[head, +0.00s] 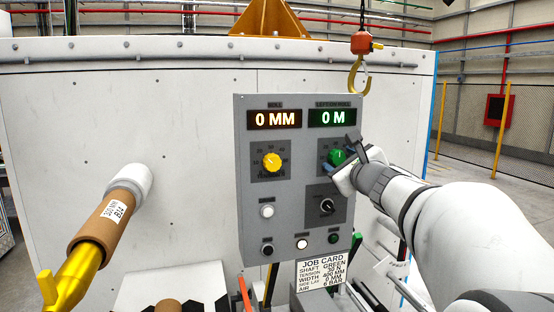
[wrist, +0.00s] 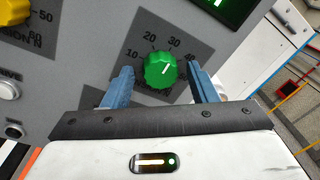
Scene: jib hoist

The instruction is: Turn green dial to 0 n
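The green dial (head: 337,156) is on the grey control panel, below the green display. In the wrist view the dial (wrist: 160,71) has a white mark pointing up and right, roughly toward the 30 on its scale; 10, 20 and 40 also show around it. My gripper (wrist: 161,80) is open, with one blue finger on each side of the dial and visible gaps between. The lower part of the dial's scale is hidden by my gripper. In the head view my gripper (head: 341,160) partly covers the dial.
The yellow dial (head: 271,161) is left of the green one, and a black knob (head: 326,206) is below. The displays read 0 MM and 0 M. A hoist hook (head: 358,75) hangs above the panel. A job card (head: 322,273) sits below.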

